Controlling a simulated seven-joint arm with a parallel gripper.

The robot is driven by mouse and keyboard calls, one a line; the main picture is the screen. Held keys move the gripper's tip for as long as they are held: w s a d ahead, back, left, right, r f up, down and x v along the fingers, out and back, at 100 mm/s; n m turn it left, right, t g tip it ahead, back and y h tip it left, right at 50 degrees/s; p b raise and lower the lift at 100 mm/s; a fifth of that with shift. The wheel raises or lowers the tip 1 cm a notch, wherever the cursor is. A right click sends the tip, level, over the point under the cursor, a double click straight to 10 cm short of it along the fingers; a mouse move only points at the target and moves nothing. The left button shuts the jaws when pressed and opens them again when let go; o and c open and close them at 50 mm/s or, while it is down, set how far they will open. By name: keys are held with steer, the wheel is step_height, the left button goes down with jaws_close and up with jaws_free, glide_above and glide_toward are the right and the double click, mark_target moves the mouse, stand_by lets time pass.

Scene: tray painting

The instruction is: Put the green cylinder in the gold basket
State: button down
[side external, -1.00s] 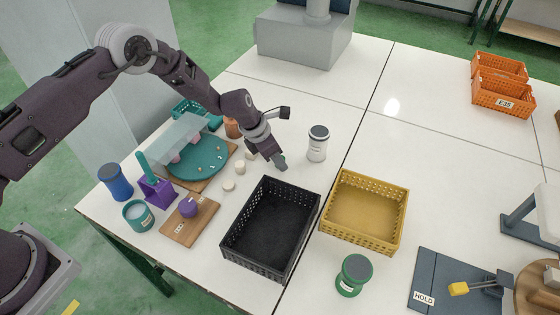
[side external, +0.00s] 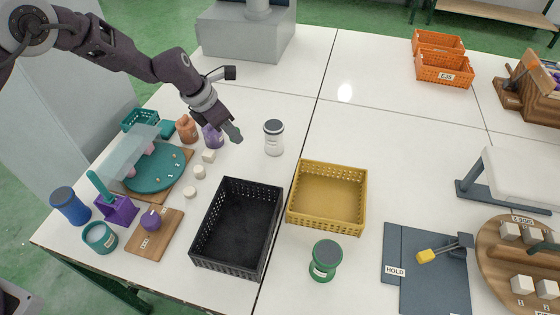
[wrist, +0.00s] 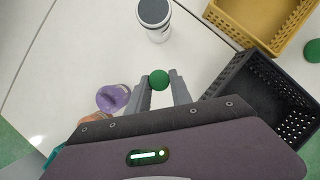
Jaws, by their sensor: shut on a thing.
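The green cylinder (wrist: 159,80) shows its round green end between the two fingers of my gripper (wrist: 161,84) in the wrist view. My gripper is shut on it. In the side view my gripper (side external: 234,133) is above the table, behind the black basket and left of the white jar; the cylinder is barely visible there. The gold basket (side external: 327,220) stands empty to the right of the black basket, and its corner shows at the top right of the wrist view (wrist: 232,28).
The empty black basket (side external: 202,230) lies between my gripper and the gold basket. A white jar with a dark lid (side external: 273,142) stands behind them. A green jar (side external: 324,268) stands in front of the gold basket. A purple bottle (side external: 212,138) is beside my gripper.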

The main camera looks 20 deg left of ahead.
steer(key=s+d+m+g, duration=0.1)
steer(key=s+d+m, duration=0.15)
steer(key=d, duration=0.75)
steer(key=m+g+h, duration=0.2)
steer(key=m, duration=0.3)
glide_above(316, 208)
steer(key=a, duration=0.2)
steer(key=shift+m, duration=0.25)
steer(key=f, duration=0.9)
steer(key=shift+s+d+f, duration=0.15)
steer(key=shift+s+d, duration=0.05)
steer(key=shift+d, duration=0.05)
steer(key=shift+f, duration=0.2)
steer(key=c, duration=1.1)
jaws_free()
steer(key=shift+c, duration=0.2)
steer(key=v, duration=1.2)
steer(key=shift+d+r, duration=0.2)
steer(key=shift+r, duration=0.05)
